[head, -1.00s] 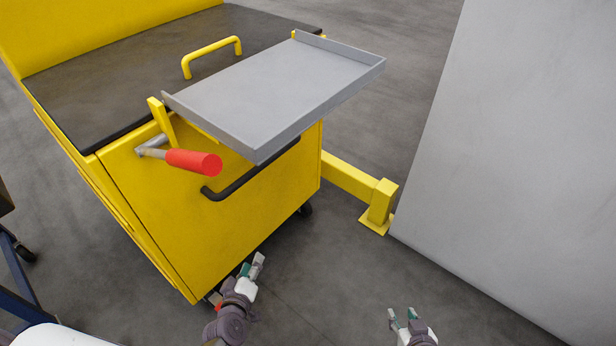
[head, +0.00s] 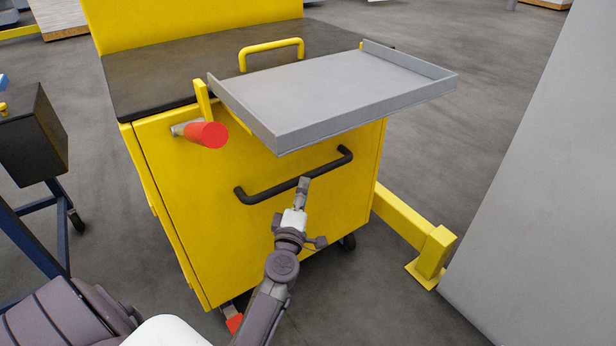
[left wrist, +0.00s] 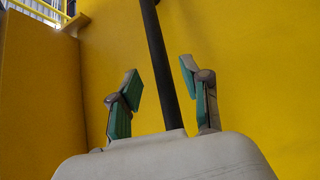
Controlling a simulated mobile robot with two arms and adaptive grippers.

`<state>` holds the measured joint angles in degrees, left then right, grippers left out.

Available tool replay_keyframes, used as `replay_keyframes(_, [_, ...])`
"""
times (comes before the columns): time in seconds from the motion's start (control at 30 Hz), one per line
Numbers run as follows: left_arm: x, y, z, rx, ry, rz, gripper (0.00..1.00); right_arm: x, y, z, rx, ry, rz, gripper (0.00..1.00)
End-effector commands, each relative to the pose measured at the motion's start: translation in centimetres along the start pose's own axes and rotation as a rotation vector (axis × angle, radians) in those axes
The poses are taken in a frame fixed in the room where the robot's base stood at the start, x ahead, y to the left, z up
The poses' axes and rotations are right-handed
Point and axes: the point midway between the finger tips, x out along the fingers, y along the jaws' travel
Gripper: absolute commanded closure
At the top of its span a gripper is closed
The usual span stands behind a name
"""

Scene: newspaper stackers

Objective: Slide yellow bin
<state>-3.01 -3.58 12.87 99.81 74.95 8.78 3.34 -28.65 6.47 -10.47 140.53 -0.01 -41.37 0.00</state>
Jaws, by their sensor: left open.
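The yellow bin (head: 300,225) is a wheeled cabinet with a dark top, standing in the middle of the head view. A black bar handle (head: 262,192) runs across its front face. My left gripper (head: 304,183) is at this handle, near its right half. In the left wrist view my left gripper (left wrist: 158,85) is open, with the black handle (left wrist: 158,60) running between its two green-padded fingers. The fingers are apart from the bar on both sides. The yellow face fills most of the wrist view behind it. My right gripper is out of view.
A grey tray (head: 340,95) juts out over the handle, and a red grip (head: 207,134) sticks out at the left. A yellow floor rail (head: 435,255) and a grey panel (head: 530,200) stand right. A dark box on a blue frame (head: 32,135) stands left.

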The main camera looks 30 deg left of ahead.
Motion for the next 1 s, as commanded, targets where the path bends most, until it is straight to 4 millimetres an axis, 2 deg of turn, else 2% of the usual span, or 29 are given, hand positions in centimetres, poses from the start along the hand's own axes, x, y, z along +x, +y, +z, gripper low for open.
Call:
replay_keyframes(0.1, [2.5,0.1,0.0,0.0,0.001,0.002,0.53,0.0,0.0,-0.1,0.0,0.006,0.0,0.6])
replay_keyframes(0.3, [4.8,-0.1,0.1,0.002,-0.001,0.0,0.53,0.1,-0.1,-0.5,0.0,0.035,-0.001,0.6])
replay_keyframes(0.7, [5.5,-0.1,0.0,0.002,-0.001,-0.001,0.53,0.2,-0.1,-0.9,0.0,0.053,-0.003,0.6])
replay_keyframes(1.0, [5.5,-0.1,0.0,0.002,-0.001,-0.001,1.0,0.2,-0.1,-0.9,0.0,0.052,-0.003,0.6])
